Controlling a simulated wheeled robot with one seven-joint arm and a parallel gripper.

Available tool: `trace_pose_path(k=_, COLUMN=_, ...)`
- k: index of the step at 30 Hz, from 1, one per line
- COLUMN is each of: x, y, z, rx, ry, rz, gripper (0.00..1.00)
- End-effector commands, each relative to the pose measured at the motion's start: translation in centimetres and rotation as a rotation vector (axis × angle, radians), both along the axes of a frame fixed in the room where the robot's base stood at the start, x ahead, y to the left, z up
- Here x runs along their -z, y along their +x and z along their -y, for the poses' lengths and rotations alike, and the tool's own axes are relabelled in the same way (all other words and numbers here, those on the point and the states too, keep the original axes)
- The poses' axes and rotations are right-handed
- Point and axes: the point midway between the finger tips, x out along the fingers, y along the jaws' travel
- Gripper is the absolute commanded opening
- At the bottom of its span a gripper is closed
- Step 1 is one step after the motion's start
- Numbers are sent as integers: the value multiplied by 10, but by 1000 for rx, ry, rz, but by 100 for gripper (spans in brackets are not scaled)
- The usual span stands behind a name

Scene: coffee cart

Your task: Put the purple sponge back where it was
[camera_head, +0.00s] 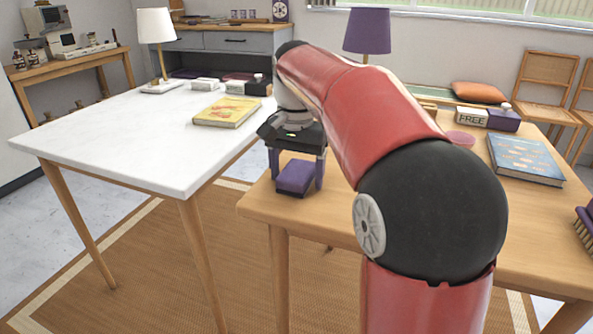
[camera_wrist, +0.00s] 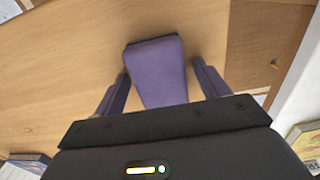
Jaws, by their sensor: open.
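The purple sponge (camera_head: 296,177) rests on the wooden table (camera_head: 262,200), near its left front corner. My gripper (camera_head: 297,178) points down over it, with one purple finger on each side of the sponge. In the wrist view the sponge (camera_wrist: 157,72) lies between the two open fingers (camera_wrist: 160,88), with a gap visible on both sides. The black palm hides the near end of the sponge there.
A white table (camera_head: 110,140) stands to the left, with a yellow book (camera_head: 227,111) near its right edge. On the wooden table are a blue book (camera_head: 524,158), a pink bowl (camera_head: 460,139), a white FREE box (camera_head: 471,116) and a purple brush (camera_head: 584,225). My arm hides the table's middle.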

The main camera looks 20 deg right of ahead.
Motion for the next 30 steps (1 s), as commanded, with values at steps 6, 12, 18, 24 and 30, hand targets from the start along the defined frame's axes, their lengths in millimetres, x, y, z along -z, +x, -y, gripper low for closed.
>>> trace_pose_path(k=6, x=-25, y=1, z=0, rx=0, ry=0, rz=3, gripper=74)
trace_pose_path(k=12, x=-70, y=1, z=0, rx=0, ry=0, rz=3, gripper=74)
trace_pose_path(k=18, x=-106, y=1, z=0, rx=0, ry=0, rz=1, gripper=74)
trace_pose_path(k=24, x=-122, y=1, z=0, rx=0, ry=0, rz=1, gripper=74)
trace_pose_path(k=30, x=-123, y=0, z=0, rx=0, ry=0, rz=0, gripper=74)
